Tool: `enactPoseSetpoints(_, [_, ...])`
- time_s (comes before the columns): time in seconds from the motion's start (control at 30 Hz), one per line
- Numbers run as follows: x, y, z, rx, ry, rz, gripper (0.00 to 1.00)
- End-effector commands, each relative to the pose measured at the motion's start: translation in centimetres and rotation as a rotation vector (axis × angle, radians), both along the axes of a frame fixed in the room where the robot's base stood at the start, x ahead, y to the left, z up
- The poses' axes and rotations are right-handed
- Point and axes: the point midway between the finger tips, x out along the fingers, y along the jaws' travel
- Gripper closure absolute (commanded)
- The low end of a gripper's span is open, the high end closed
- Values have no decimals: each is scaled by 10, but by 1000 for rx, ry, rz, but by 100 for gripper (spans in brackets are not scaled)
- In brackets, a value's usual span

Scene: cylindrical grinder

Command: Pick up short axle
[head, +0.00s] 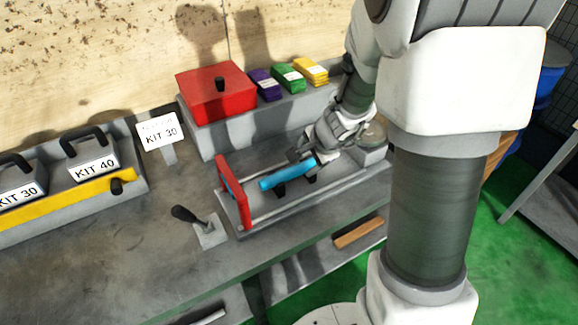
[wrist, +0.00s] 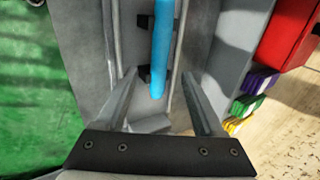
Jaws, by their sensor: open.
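A blue rod, which looks like the short axle (head: 284,176), lies on two dark supports in the grey machine bed. In the wrist view the axle (wrist: 161,45) runs from the top edge down to a rounded end. My gripper (head: 304,157) is at the axle's right end in the head view. In the wrist view my gripper (wrist: 158,76) is open, with one finger on each side of the axle and gaps between. I cannot tell how far above the axle the fingertips are.
A red upright plate (head: 232,192) stands at the bed's left end. A red box (head: 214,95) and purple, green and yellow blocks (head: 289,79) sit on the ledge behind. A black-handled lever (head: 194,217) stands left of the bed. Labelled kits (head: 93,160) are at far left.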

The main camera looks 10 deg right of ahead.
Motion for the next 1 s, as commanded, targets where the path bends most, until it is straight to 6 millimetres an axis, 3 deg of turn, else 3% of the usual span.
enactPoseSetpoints(0.03, [5,2,-16,0,3,0,30])
enactPoseSetpoints(0.1, [12,4,-26,0,2,1,30])
enactPoseSetpoints(0.43, [25,9,-48,1,1,2,30])
enactPoseSetpoints(0.7, [43,15,-82,0,1,3,30])
enactPoseSetpoints(1.0, [48,16,-87,-1,-1,2,30])
